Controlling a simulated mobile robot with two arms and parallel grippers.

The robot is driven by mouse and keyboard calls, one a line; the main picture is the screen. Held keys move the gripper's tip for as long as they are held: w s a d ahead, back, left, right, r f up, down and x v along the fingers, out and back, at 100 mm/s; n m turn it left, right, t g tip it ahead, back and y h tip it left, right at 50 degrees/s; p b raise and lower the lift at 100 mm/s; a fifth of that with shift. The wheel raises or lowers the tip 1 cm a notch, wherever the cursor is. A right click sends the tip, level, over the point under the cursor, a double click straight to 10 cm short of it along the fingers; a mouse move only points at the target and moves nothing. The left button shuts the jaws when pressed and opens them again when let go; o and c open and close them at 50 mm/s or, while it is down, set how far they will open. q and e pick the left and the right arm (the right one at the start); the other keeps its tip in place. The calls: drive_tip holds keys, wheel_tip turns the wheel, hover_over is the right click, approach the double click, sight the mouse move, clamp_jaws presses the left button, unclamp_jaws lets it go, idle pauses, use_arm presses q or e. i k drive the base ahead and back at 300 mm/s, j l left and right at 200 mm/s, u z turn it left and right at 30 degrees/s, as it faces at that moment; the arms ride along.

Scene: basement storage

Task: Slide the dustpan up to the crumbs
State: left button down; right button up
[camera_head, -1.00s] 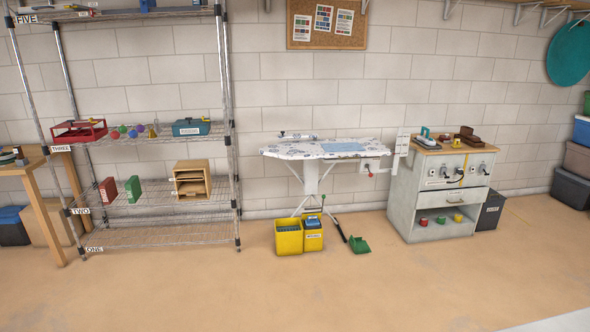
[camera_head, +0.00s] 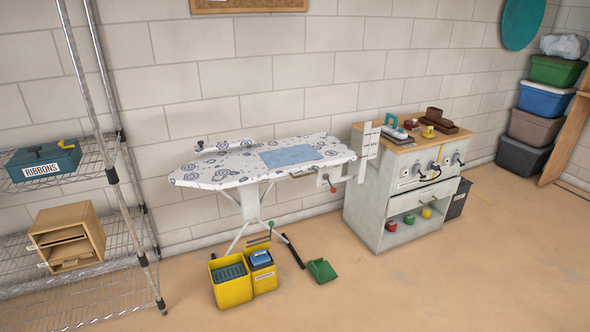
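A green dustpan (camera_head: 321,270) lies on the tan floor, right of two yellow bins and in front of the ironing board's legs. A dark stick-like thing (camera_head: 292,251) lies or leans just left of it; I cannot tell if it is a handle or a brush. I cannot make out any crumbs on the floor. Neither of my grippers is in view.
Two yellow bins (camera_head: 232,287) stand under the front of the ironing board (camera_head: 230,170). A grey cabinet (camera_head: 385,215) stands to the right. A wire shelf (camera_head: 135,230) is at the left. The floor (camera_head: 440,285) at front right is clear.

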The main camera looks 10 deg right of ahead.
sight(322, 270)
drive_tip(key=i+l+z, duration=0.3)
drive_tip(key=i, duration=0.35)
drive_tip(key=i+z, duration=0.35)
drive_tip(key=i, duration=0.3)
